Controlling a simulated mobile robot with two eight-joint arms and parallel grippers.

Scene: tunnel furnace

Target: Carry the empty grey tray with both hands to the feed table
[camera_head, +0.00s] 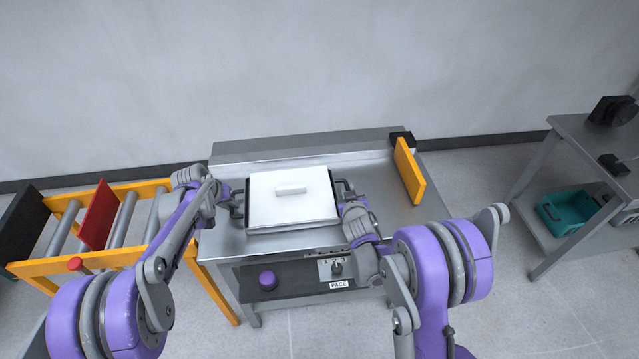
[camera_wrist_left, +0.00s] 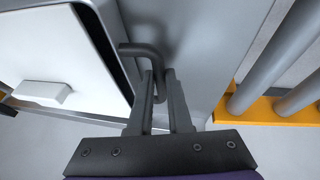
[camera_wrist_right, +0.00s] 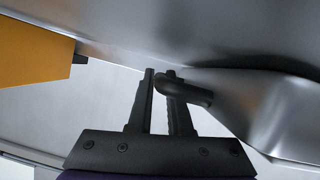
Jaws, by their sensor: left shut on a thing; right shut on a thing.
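The tray (camera_head: 248,229) shows as a shallow grey body with dark sides, over or on the steel table (camera_head: 385,205). A pale flat panel with a small raised bar (camera_head: 291,189) covers most of its top, so its inside is hidden. I cannot tell whether it touches the table. My left gripper (camera_head: 234,205) is shut on the bent dark handle (camera_wrist_left: 143,49) at the tray's left side. My right gripper (camera_head: 347,196) is shut on the right handle (camera_wrist_right: 190,92); the tray's metal side shows beside it in the right wrist view.
A yellow upright plate (camera_head: 409,171) stands at the table's right. A roller conveyor (camera_head: 122,225) with a yellow frame and red plate adjoins on the left. Another table (camera_head: 573,150) stands far right.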

